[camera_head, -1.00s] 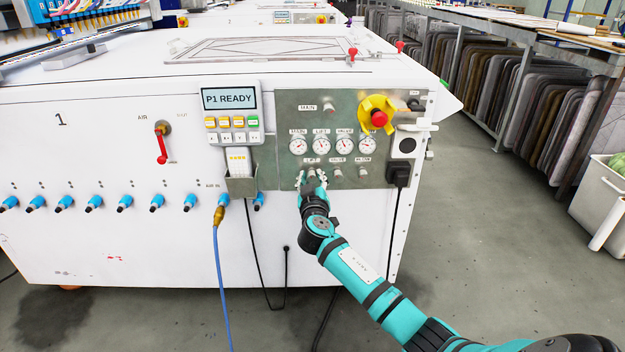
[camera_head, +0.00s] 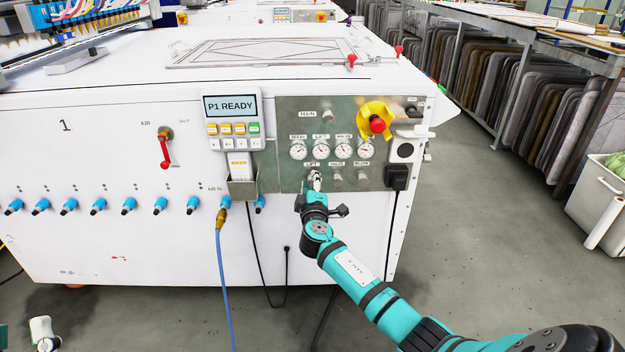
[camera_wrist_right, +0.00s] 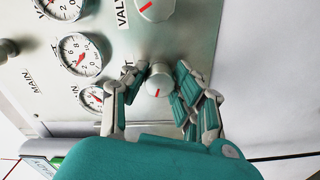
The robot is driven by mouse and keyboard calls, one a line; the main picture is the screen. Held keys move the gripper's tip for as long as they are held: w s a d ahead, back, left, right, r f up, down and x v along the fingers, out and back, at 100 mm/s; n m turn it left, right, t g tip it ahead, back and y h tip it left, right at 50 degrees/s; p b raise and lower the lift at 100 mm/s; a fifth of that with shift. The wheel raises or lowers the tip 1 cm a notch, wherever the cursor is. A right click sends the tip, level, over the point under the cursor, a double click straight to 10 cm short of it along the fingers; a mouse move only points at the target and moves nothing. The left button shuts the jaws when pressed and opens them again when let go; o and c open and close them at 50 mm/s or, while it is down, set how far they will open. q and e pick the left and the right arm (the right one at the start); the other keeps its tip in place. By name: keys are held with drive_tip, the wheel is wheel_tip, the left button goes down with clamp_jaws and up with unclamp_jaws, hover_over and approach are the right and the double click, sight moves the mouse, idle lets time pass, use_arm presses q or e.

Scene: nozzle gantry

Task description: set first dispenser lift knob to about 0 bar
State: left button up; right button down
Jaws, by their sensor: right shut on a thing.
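The lift knob (camera_wrist_right: 158,80) is a small grey round knob with a red mark, on the panel's lower row in the right wrist view. My right gripper (camera_wrist_right: 160,85) has its fingers on both sides of this knob and is shut on it. In the head view my right gripper (camera_head: 315,180) hides most of the knob, below the LIFT label. The lift gauge (camera_head: 321,151) is a white dial above; its exact reading is too small to tell. A pale piece, apparently of my left gripper (camera_head: 42,332), shows at the lower left; its finger state is unclear.
The valve knob (camera_head: 337,178) and blow knob (camera_head: 362,177) sit close to the right of my gripper. A yellow-backed red emergency button (camera_head: 377,125) is above right. A card holder (camera_head: 242,187) juts out at left. A black plug (camera_head: 397,177) sits at the right.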

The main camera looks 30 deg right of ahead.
drive_tip(key=n+p, duration=0.1)
drive_tip(key=n, duration=0.2)
drive_tip(key=shift+n+p, duration=0.35)
drive_tip(key=shift+n, duration=0.05)
use_arm(q)
drive_tip(key=w+f+g+y+p, duration=0.1)
drive_tip(key=w+f+g+y, duration=0.25)
drive_tip(key=f+g, duration=0.6)
use_arm(e)
drive_tip(key=n, duration=0.2)
drive_tip(key=shift+r+n, duration=0.1)
drive_tip(key=shift+n, duration=0.3)
drive_tip(key=n+p, duration=0.2)
drive_tip(key=n, duration=0.1)
drive_tip(key=shift+a, duration=0.1)
drive_tip(key=n+p, duration=0.1)
drive_tip(key=n, duration=0.2)
use_arm(q)
drive_tip(key=s+a+f+g+y, duration=0.1)
drive_tip(key=s+a+f+g, duration=0.1)
drive_tip(key=f, duration=0.5)
drive_tip(key=s+a+f+g, duration=0.2)
drive_tip(key=s+f+g, duration=0.3)
drive_tip(key=s+f, duration=0.1)
drive_tip(key=shift+a+f+n+y, duration=0.35)
drive_tip(key=shift+f+n, duration=0.05)
drive_tip(key=shift+f, duration=0.1)
use_arm(e)
drive_tip(key=shift+f+n, duration=0.2)
drive_tip(key=shift+n, duration=0.1)
